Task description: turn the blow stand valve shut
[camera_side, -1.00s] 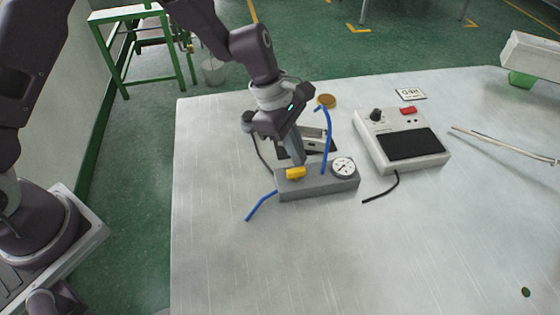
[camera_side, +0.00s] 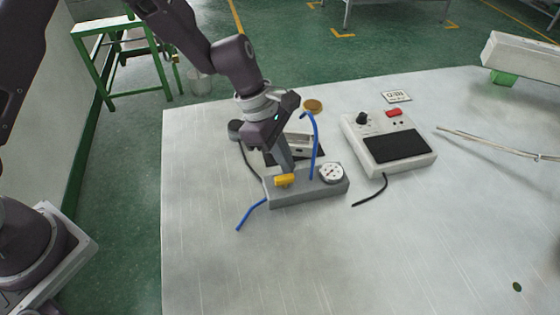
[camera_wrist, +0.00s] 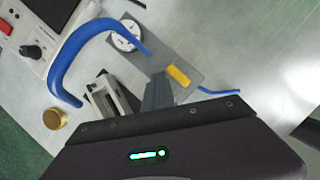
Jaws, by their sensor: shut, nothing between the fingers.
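The blow stand is a grey block (camera_side: 312,194) with a white dial gauge (camera_side: 332,173) at its right end and blue hose on it. Its yellow valve handle (camera_side: 285,180) is near the left end; in the wrist view the handle (camera_wrist: 178,76) lies roughly along the block's length, slightly askew. My gripper (camera_side: 289,168) is shut and empty, pointing down just behind the handle. In the wrist view its fingertips (camera_wrist: 160,78) are close beside the handle; I cannot tell whether they touch it.
A blue hose (camera_side: 314,145) rises from the block near the gripper. Behind is a grey metal fixture (camera_side: 300,144) and a brass disc (camera_side: 313,106). A control box (camera_side: 388,140) with a black pad stands right. The front of the table (camera_side: 330,265) is clear.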

